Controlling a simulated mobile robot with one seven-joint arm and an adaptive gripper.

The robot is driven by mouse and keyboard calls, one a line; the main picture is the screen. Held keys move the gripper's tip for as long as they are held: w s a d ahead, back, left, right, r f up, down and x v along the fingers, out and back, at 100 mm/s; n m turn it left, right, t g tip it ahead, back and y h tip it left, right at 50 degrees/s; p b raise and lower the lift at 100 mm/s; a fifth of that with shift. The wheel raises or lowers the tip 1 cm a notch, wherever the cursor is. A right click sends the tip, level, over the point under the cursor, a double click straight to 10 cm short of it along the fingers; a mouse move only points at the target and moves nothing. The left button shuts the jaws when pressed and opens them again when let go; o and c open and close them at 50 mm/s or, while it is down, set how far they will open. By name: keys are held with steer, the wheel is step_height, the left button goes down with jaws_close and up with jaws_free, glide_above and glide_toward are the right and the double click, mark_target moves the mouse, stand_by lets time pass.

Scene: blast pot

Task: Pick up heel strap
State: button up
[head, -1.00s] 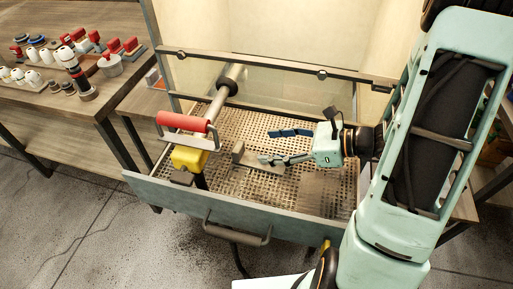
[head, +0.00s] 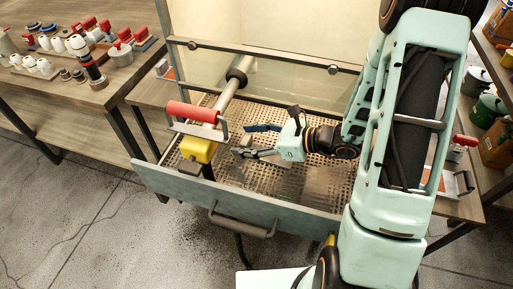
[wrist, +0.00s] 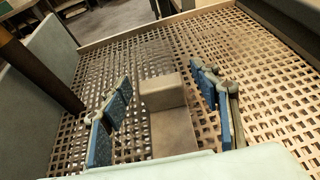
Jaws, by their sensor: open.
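The piece I take for the heel strap (wrist: 172,128) is a grey-brown L-shaped metal part, with a flat plate and a raised block at its far end. It lies on the perforated floor of the cabinet tray; in the head view it is partly hidden by my gripper (head: 248,140). My gripper is open, its blue-padded fingers spread to the left and right of the strap in the wrist view (wrist: 161,76). Nothing is held. Gaps show between the fingers and the block. Whether the fingers touch the floor cannot be told.
A roller with a red handle (head: 193,112) and yellow block (head: 198,149) stands at the tray's left. The grey front wall (head: 235,196) and a glass panel behind (head: 270,78) bound the tray. A side table (head: 60,85) holds several nozzles and caps.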

steer(key=shift+c, duration=0.7)
jaws_close()
steer(key=shift+r, duration=0.15)
